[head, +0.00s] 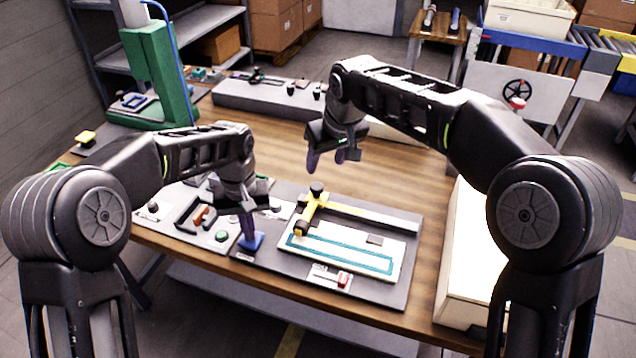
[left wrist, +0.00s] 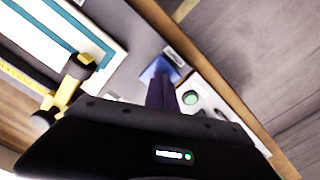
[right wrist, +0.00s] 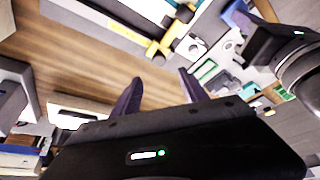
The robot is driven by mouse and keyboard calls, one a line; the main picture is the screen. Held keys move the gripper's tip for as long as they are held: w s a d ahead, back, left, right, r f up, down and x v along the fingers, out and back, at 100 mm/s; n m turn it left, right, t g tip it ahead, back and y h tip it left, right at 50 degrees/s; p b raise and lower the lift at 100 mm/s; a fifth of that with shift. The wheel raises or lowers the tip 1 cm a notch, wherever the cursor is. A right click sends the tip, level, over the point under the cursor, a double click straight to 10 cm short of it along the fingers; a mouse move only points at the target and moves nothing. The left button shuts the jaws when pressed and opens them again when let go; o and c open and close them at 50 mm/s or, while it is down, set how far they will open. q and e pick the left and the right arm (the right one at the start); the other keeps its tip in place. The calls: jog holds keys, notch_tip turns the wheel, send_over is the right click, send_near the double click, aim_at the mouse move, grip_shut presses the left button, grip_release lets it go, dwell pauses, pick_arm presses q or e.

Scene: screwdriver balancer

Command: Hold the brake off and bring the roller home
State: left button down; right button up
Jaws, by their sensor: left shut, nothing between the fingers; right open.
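My left gripper (head: 248,236) is shut and empty, its fingertips pointing down at a blue pad (head: 256,242) on the front of the grey board. In the left wrist view the shut fingers (left wrist: 160,92) meet or overlap the blue pad (left wrist: 157,68); whether they press it down I cannot tell. A yellow arm (head: 312,208) with a black knob, likely the roller carriage, stands at the left end of a white panel (head: 345,272) with a teal outline. It also shows in the right wrist view (right wrist: 166,42). My right gripper (head: 326,160) is open and empty, above the table behind the board.
A red switch (head: 343,280) sits at the board's front edge. A panel with a red handle (head: 201,216) and green button (head: 222,236) lies left. A long grey box (head: 270,98) stands at the back, a white bin (head: 462,255) at right. Bare wood lies behind the board.

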aim_at(317, 186)
jog(key=shift+w+d+r, duration=0.1)
dwell(0.3)
jog(key=x, duration=1.2)
jog(key=shift+c, duration=0.2)
grip_shut()
dwell(1.0)
